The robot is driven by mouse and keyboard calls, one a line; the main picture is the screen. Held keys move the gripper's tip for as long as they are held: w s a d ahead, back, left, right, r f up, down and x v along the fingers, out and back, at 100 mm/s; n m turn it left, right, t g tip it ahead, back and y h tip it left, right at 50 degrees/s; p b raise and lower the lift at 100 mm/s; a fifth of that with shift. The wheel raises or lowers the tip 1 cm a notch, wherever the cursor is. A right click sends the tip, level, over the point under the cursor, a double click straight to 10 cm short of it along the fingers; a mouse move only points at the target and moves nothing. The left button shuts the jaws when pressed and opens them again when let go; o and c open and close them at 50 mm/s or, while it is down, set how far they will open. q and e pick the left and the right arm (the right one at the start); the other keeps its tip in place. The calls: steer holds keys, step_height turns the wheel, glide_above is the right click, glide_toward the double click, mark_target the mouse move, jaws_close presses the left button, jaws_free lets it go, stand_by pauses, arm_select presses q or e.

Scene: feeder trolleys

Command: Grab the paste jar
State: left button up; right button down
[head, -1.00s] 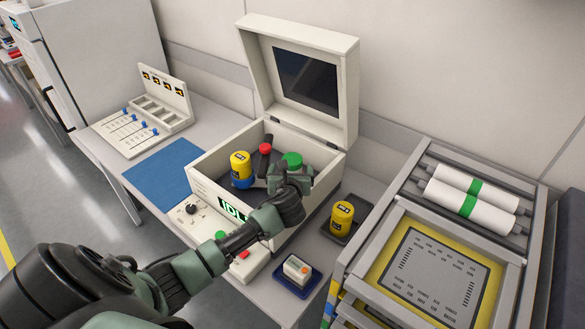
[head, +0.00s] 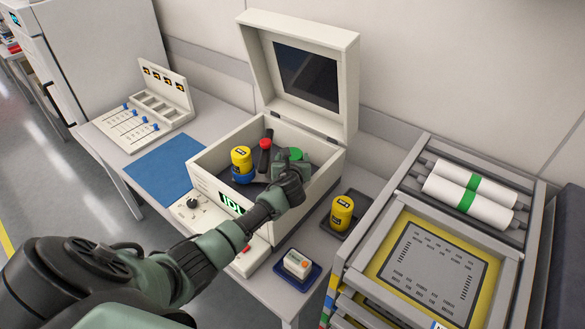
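A yellow paste jar (head: 241,158) with a dark label stands in a blue holder (head: 242,175) inside the open white box machine (head: 215,170). A second yellow jar (head: 342,213) stands on a dark tray (head: 353,232) to the right, outside the machine. My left gripper (head: 270,175) reaches into the machine, just right of the first jar. Its fingers are mostly hidden by my wrist, so I cannot tell whether they are open or touch anything. My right gripper is not in view.
The machine's lid (head: 305,75) stands open behind. A red knob (head: 265,144) and a green cap (head: 294,154) show near my gripper. A small device (head: 297,263) sits on a blue tray in front. A frame with white rolls (head: 467,195) bounds the right; a blue mat (head: 165,165) lies left.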

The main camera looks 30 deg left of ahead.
arm_select(q)
jaws_close()
steer(key=shift+w+r, duration=0.1)
steer(key=shift+r, duration=0.1)
